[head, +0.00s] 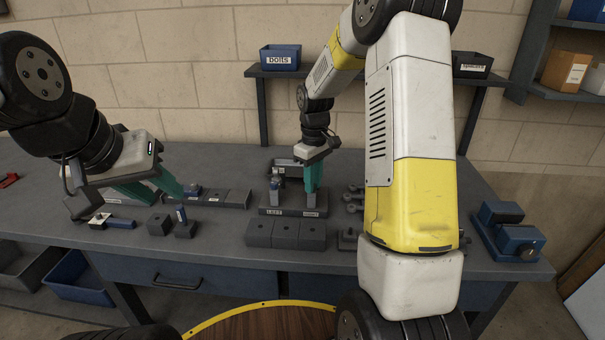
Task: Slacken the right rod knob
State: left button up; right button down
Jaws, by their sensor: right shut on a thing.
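A dark chassis block (267,211) stands on the workbench, with a label at its left that reads LEFT and a label at its right too small to read surely. A left rod with a bluish part (275,188) stands upright on it. My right gripper (313,188) points down at the block's right side, its green fingers shut on the right rod knob. The fingers hide the knob and most of that rod. My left gripper (155,192) has its green fingers apart and seems empty, above the left part of the bench.
Grey blocks (285,235) stand in front of the chassis. Several dark parts and a small blue-topped piece (181,214) lie near my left gripper. A blue vise (508,232) is at the right. A bolts bin (280,57) sits on the shelf behind.

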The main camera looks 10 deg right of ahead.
jog(key=shift+n, duration=0.7)
jog(key=c, duration=1.3)
grip_release()
jog(key=shift+o, duration=0.2)
